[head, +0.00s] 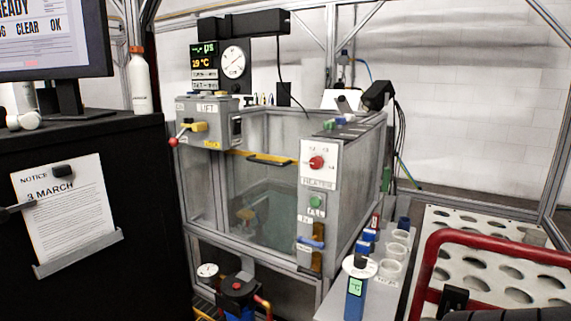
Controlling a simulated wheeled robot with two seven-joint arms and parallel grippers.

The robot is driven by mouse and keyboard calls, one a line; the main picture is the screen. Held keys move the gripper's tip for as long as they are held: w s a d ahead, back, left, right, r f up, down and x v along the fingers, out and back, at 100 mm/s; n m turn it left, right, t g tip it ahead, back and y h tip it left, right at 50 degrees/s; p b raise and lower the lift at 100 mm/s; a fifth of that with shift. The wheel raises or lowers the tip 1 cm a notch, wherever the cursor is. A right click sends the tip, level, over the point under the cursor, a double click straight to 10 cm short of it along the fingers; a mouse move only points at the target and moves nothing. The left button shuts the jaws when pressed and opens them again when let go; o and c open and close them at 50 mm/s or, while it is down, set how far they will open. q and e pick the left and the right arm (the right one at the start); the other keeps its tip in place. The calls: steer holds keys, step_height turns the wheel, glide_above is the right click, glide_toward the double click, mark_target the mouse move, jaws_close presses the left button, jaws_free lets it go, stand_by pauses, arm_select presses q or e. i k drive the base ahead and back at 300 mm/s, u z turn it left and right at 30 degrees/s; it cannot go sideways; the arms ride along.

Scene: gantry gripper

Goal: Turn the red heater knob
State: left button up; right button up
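The red heater knob (317,162) sits on a white panel (319,178) marked HEATER, with small red marks around it. The panel is on the front right corner of a grey-framed tank (262,185) with clear walls. Nothing touches the knob, and it is in full view. Its pointer direction is too small to read. I cannot make out either of my grippers in the head view. A black shape (455,300) at the bottom right edge is cut off, and I cannot tell what it is.
A green button (316,202) is below the heater panel. A lift box (207,122) with a red-tipped lever is at the tank's left. A blue meter (355,290) and cups (390,270) stand right of the tank. A red rail (490,238) is at right, a black cabinet (100,140) at left.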

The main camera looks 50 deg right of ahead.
mark_target(315, 162)
steer(key=z, duration=0.25)
steer(key=i, duration=1)
steer(key=z, duration=0.8)
